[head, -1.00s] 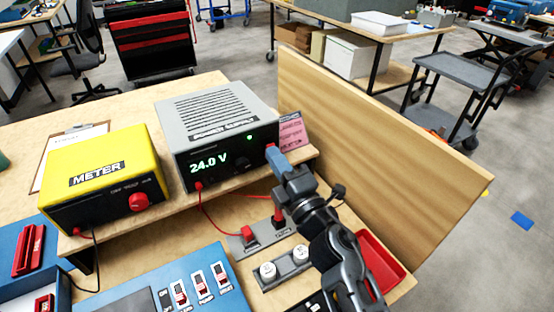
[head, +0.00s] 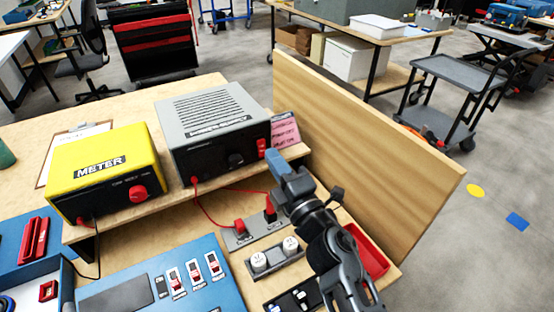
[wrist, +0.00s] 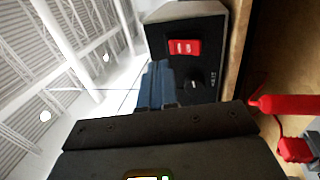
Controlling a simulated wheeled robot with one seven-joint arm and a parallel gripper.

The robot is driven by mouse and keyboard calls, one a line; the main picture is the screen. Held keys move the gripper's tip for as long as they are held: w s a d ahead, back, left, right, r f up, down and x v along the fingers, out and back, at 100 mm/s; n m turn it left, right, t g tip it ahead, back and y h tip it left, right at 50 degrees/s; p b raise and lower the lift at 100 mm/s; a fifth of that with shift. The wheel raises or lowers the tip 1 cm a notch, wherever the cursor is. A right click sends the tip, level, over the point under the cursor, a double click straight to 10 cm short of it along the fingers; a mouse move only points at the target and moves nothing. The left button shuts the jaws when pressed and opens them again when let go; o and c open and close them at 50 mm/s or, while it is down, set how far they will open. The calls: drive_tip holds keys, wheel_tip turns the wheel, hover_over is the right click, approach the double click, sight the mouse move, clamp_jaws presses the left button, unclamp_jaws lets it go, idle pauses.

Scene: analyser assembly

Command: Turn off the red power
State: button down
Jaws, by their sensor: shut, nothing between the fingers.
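The grey power supply (head: 210,112) stands on the raised shelf, and its black front display is dark. Its red power switch (head: 263,147) is at the right end of the front face. The switch also shows in the wrist view (wrist: 185,47), near the top of the black panel. My gripper (head: 276,160) is shut and empty, with blue fingertips, just below and in front of the switch and apart from it. In the wrist view the blue fingers (wrist: 157,85) point toward the panel, beside a black knob (wrist: 193,79).
A yellow meter (head: 103,168) stands left of the supply. A pink note (head: 285,130) is right of it. Red plugs (head: 270,207) with a red lead stand on a grey block below. A wooden side panel (head: 360,150) bounds the right, with a red tray (head: 370,255) beside my arm.

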drive_tip(key=s+d+r+p, duration=0.2)
drive_tip(key=s+d, duration=0.3)
drive_tip(key=s, duration=0.3)
drive_tip(key=shift+d+p, duration=0.25)
drive_tip(key=shift+p, duration=0.2)
drive_tip(key=shift+r, duration=0.1)
drive_tip(key=s+d+f+m+h, duration=0.1)
drive_tip(key=s+d+m+h, duration=0.1)
drive_tip(key=s+d+m, duration=0.4)
drive_tip(key=s+d+f+m+t+h, duration=0.1)
drive_tip(key=s+d+f+m+h, duration=0.15)
drive_tip(key=s, duration=0.55)
drive_tip(key=s+d+f+m+h, duration=0.1)
drive_tip(key=s+d+m+h, duration=0.25)
drive_tip(key=s+m, duration=0.35)
drive_tip(key=s+d+r+m+g+h, duration=0.1)
drive_tip(key=s+d+r+m, duration=0.2)
drive_tip(key=s, duration=0.5)
drive_tip(key=s+d+r+m+g+h, duration=0.2)
drive_tip(key=s+d+m, duration=0.3)
drive_tip(key=s, duration=0.4)
drive_tip(key=shift+s+d+r+m+h, duration=0.3)
drive_tip(key=shift+r+m, duration=0.1)
drive_tip(key=shift+m, duration=0.25)
